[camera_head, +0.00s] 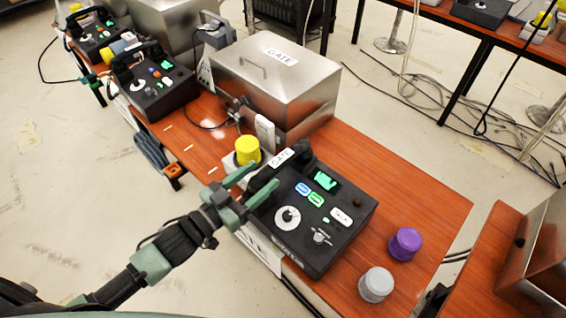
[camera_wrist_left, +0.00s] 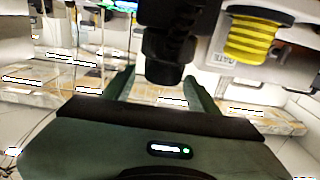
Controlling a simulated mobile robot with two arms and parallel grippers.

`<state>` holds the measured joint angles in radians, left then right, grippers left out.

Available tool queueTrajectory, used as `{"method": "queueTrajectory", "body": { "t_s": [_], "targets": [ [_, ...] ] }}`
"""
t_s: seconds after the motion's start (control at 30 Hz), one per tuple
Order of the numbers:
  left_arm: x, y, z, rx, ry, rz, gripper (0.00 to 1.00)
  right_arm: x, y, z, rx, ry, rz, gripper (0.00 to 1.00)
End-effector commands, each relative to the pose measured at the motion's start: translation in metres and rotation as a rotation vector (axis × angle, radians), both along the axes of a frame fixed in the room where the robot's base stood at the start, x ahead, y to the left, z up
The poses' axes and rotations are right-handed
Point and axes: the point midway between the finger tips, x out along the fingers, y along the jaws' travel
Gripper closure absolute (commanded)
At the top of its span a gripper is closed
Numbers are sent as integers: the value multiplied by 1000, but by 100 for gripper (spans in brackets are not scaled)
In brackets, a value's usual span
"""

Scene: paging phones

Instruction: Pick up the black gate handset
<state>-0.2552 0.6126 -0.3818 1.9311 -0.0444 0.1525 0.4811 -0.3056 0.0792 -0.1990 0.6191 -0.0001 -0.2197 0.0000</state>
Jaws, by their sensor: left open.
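The black gate handset (camera_head: 301,151) lies along the left edge of a black console (camera_head: 345,228), with a white label on it. My left gripper (camera_head: 262,181) is open at the handset's near end, its green fingers pointing toward it. In the left wrist view, a dark piece, seemingly the handset (camera_wrist_left: 165,48), shows between and above the two open fingers (camera_wrist_left: 160,88). I cannot tell whether they touch it. The gripper hides part of the handset in the head view. My right gripper is not in view.
A yellow knob (camera_head: 247,150) stands just behind the gripper; it also shows in the left wrist view (camera_wrist_left: 258,38). A metal box labelled GATE (camera_head: 275,75) stands behind. Purple (camera_head: 405,243) and grey (camera_head: 376,284) knobs stand right of the console. Another black console (camera_head: 160,88) sits farther left.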

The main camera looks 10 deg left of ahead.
Motion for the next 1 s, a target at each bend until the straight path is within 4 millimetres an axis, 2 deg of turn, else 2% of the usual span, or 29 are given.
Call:
{"method": "queueTrajectory", "body": {
  "t_s": [0.1,0.3,0.57,0.6,0.63,0.8,1.0],
  "targets": [
    [16,-9,-3,1,-3,1,41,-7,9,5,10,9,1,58],
    [37,-23,-6,1,-2,0,41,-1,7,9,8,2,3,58],
    [40,-25,-8,1,0,0,41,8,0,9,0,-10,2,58],
    [40,-25,-8,1,0,0,44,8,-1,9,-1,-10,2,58],
    [40,-25,-8,1,0,0,52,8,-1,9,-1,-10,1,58],
    [40,-25,-8,1,0,0,100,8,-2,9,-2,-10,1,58],
    [40,-25,-7,1,-3,0,100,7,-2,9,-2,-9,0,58]
  ]
}}
